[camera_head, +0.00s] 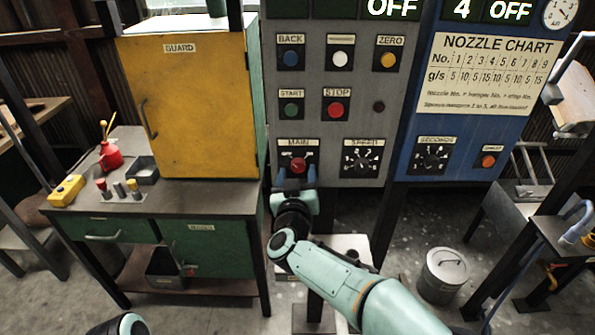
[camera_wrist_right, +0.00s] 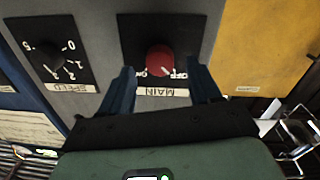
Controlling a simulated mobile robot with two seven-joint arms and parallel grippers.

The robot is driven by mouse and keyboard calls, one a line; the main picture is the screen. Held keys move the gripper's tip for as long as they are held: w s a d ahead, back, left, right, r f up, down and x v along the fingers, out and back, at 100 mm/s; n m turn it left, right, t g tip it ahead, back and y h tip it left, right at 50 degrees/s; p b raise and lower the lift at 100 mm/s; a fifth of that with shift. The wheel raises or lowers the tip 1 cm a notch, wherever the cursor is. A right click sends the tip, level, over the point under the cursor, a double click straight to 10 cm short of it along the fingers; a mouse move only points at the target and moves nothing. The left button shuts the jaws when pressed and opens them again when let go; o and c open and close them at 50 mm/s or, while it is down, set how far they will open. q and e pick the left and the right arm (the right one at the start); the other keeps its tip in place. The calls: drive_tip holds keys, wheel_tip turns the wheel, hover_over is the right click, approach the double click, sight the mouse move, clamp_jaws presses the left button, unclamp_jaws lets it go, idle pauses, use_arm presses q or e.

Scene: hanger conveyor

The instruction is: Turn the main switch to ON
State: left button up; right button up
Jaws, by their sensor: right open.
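The main switch is a red round knob (camera_head: 298,164) on a black plate under the MAIN label, low on the left of the grey panel. It also shows in the right wrist view (camera_wrist_right: 160,59), upside down, with OFF and ON marks beside it. I cannot tell which mark the knob points to. My right gripper (camera_head: 295,183) is at the switch, its blue fingers open. In the right wrist view the fingers (camera_wrist_right: 162,78) stand on either side of the knob, apart from it. My left gripper is not in view.
The speed dial (camera_head: 362,157) is right of the switch. Push buttons, including the red STOP (camera_head: 336,109), are above. A yellow guard cabinet (camera_head: 190,100) stands close on the left, on a bench with a red oil can (camera_head: 109,156). Displays at the top read OFF.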

drive_tip(key=shift+w, duration=1)
drive_tip(key=c, duration=1.1)
drive_tip(key=shift+o, duration=0.3)
